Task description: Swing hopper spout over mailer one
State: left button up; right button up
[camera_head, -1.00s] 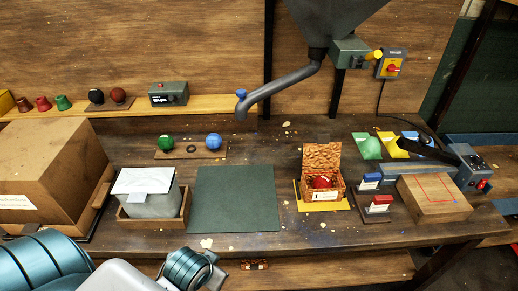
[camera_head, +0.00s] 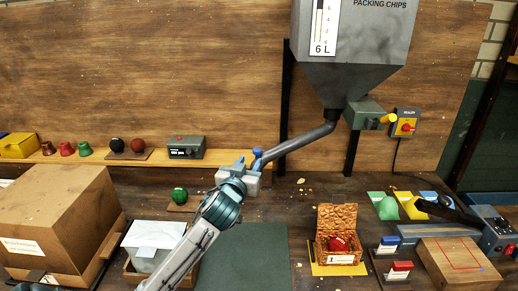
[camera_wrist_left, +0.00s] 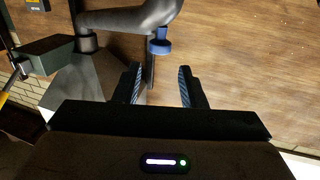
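The grey hopper (camera_head: 352,75) hangs at the back. Its bent grey spout (camera_head: 298,143) runs down to the left and ends near a blue knob (camera_head: 257,154). My left gripper (camera_head: 256,164) is at that end. In the left wrist view, my left gripper (camera_wrist_left: 159,84) is open, with the blue knob (camera_wrist_left: 160,46) just beyond and roughly between its fingertips. The spout (camera_wrist_left: 135,18) crosses above. Mailer one (camera_head: 338,258) appears to be the open brown box labelled 1, with a red ball (camera_head: 339,244) inside, right of the spout end. My right gripper is not in view.
A large cardboard box (camera_head: 60,225) stands at left. A white-topped bin (camera_head: 152,243) is partly behind my left arm. A dark green mat (camera_head: 250,255) lies bare in the middle. A sealer switch (camera_head: 405,124) and a wooden block (camera_head: 460,262) are at right.

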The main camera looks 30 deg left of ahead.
aim_at(259, 148)
pick_arm(q)
jog(key=p+x, duration=0.3)
jog(key=x, duration=0.6)
jog(key=shift+w+p, duration=0.15)
jog(key=shift+p, duration=0.2)
jog(key=shift+w+a, duration=0.25)
jog(key=shift+w, duration=0.4)
jog(key=shift+c, duration=0.5)
grip_shut()
